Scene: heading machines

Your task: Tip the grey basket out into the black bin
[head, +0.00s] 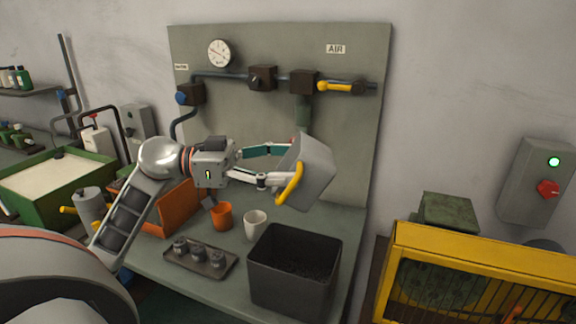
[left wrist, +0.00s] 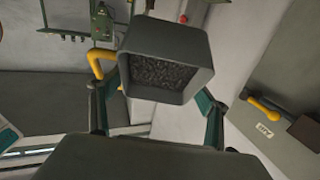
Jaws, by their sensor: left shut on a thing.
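The grey basket (head: 313,172) is held up above the bench, tilted. Its yellow handle (head: 290,184) is on the near side. My left gripper (head: 281,167) is shut on the basket, with fingers on either side. In the left wrist view the basket (left wrist: 145,38) shows its open mouth with dark granular bits inside; the yellow handle (left wrist: 97,62) is at its left. The black bin (head: 285,279) stands on the bench below and near the basket, open at the top. Dark bits seem to lie inside it. My right gripper is in neither view.
A white cup (head: 255,225) and an orange cup (head: 221,216) stand left of the bin. A tray (head: 180,258) with small metal parts is at the bench front. An orange box (head: 172,210) stands behind. A yellow machine guard (head: 480,250) is at the right.

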